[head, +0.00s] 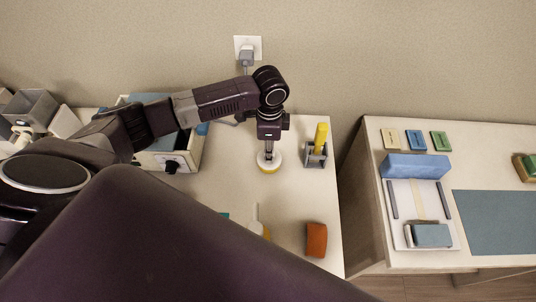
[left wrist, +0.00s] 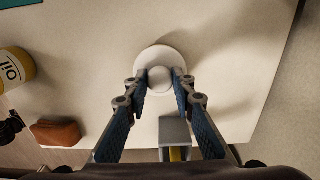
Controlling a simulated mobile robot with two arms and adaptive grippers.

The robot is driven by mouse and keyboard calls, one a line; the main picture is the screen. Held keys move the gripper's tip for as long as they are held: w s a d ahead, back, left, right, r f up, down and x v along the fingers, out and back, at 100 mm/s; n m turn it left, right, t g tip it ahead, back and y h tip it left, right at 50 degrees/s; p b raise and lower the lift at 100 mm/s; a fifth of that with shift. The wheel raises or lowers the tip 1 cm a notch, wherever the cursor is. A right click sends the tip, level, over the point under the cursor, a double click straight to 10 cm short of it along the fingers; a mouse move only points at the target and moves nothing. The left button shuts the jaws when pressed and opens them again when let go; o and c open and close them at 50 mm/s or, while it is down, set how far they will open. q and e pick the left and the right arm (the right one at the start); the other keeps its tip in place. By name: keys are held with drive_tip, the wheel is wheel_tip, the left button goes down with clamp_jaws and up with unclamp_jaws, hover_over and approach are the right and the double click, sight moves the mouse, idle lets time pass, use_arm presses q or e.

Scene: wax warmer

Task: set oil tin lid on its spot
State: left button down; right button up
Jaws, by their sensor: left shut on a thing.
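The oil tin lid (head: 269,166) is a round white disc with a yellowish lower edge and a central knob. In the left wrist view the lid (left wrist: 145,63) lies between my fingertips. My left gripper (head: 268,155) points down and is shut on the lid's knob. The lid is at or just above the tabletop; I cannot tell whether it touches. The oil tin (left wrist: 17,68), yellow with a white "oil" label, shows at the left of the wrist view. Any mark under the lid is hidden. My right gripper is not in view.
A grey holder with a yellow item (head: 321,135) stands right of the lid. An orange block (head: 316,240) lies near the front right edge of the table (head: 295,195). A pale box (head: 185,160) is to the left, under my arm. A second table (head: 375,150) stands right, across a gap.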

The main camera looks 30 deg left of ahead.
use_arm(q)
drive_tip(key=shift+r, duration=0.5)
idle(0.4)
drive_tip(key=shift+r, duration=1.9)
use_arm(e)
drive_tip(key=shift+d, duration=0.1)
